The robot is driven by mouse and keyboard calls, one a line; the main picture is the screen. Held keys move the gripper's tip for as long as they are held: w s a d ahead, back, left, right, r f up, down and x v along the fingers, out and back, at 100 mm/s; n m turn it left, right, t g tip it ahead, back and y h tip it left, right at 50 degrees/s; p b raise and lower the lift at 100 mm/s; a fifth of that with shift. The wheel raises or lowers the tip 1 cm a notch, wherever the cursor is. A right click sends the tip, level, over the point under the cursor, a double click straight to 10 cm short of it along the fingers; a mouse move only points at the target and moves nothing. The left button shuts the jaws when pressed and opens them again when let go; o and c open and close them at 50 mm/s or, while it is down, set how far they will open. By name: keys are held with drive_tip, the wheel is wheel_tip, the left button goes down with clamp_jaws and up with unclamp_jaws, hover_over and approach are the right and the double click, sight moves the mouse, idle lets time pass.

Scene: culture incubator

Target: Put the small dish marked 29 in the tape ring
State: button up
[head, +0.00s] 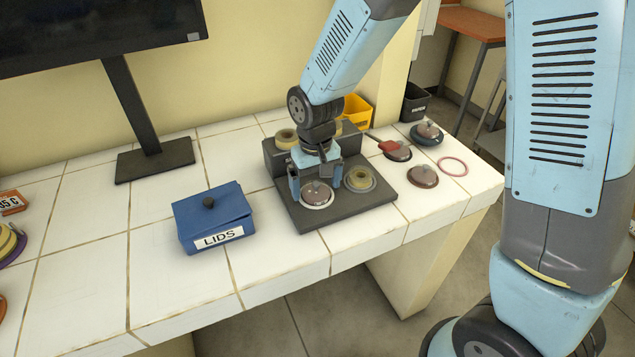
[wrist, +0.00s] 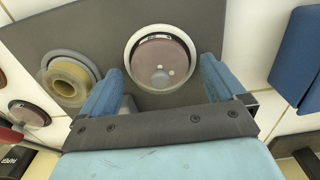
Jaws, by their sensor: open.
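My gripper (head: 315,184) is open above the front of a dark stepped stand, its fingers to either side of a small round dish (head: 317,193) with a reddish-brown middle and a pale knob. That dish sits in a white ring on the stand and also shows in the wrist view (wrist: 160,62), just beyond my fingertips; I cannot tell whether they touch it. A pink ring (head: 453,166) lies flat and empty on the tiles at the right, likely the tape ring. Another reddish-brown dish (head: 423,176) lies beside it. I can read no 29 on any dish.
The dark stand (head: 345,213) also holds tan rings (head: 359,178). A blue LIDS box (head: 212,218) stands to its left. The counter's front edge is close to the stand.

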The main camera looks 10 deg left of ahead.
drive_tip(key=shift+r, duration=0.1)
wheel_tip(320, 180, up, 12)
drive_tip(key=s+d+r+m+t, duration=0.1)
drive_tip(key=d+r+m, duration=0.1)
drive_tip(key=d+r, duration=0.5)
drive_tip(key=d+r+m+t, duration=0.1)
drive_tip(key=d+r+t, duration=0.15)
drive_tip(key=d, duration=0.85)
drive_tip(key=s+d+r+m+t, duration=0.2)
drive_tip(key=s+d+r, duration=0.3)
drive_tip(key=s+d, duration=0.5)
drive_tip(key=d+m, duration=0.1)
drive_tip(key=d, duration=0.2)
drive_tip(key=shift+c, duration=0.4)
idle(1.0)
